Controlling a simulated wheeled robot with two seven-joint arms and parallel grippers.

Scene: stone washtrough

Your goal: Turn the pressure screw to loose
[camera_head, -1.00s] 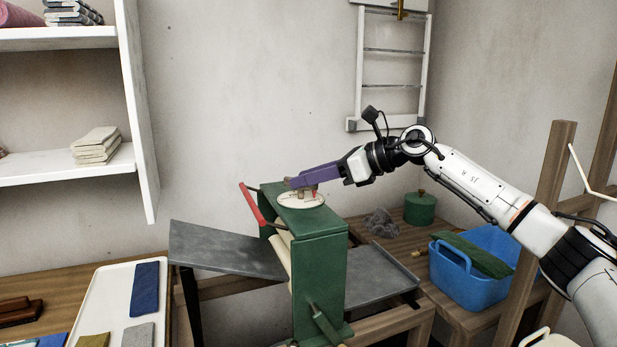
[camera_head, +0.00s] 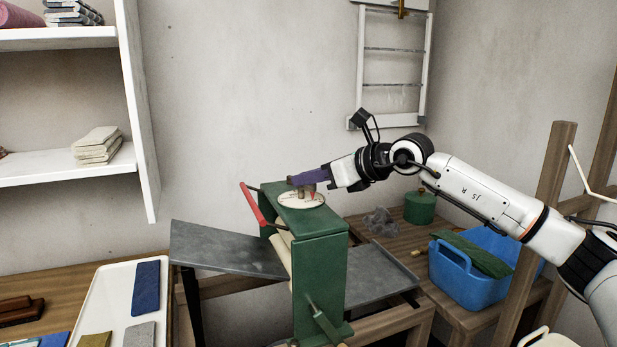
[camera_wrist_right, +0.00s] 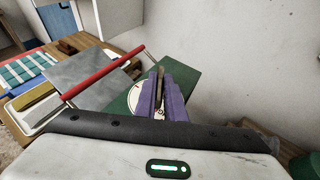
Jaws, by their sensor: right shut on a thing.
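The pressure screw (camera_head: 308,191) stands on top of the green mangle (camera_head: 319,262), above a round cream dial (camera_head: 290,200) with a red mark. My right gripper (camera_head: 306,180), with purple fingers, reaches in from the right and is shut on the screw's handle. In the right wrist view the purple fingers (camera_wrist_right: 163,98) close on both sides of the brownish handle (camera_wrist_right: 159,84), over the dial (camera_wrist_right: 134,96). The fingers hide part of the handle and dial. I cannot read which marking the screw points at. My left gripper is not in view.
A red-handled bar (camera_head: 252,205) sticks up at the mangle's left. Grey boards (camera_head: 220,247) extend on both sides. A blue basket (camera_head: 468,280) and green tin (camera_head: 420,207) stand at right. A white tray (camera_head: 115,300) with cloths lies at left.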

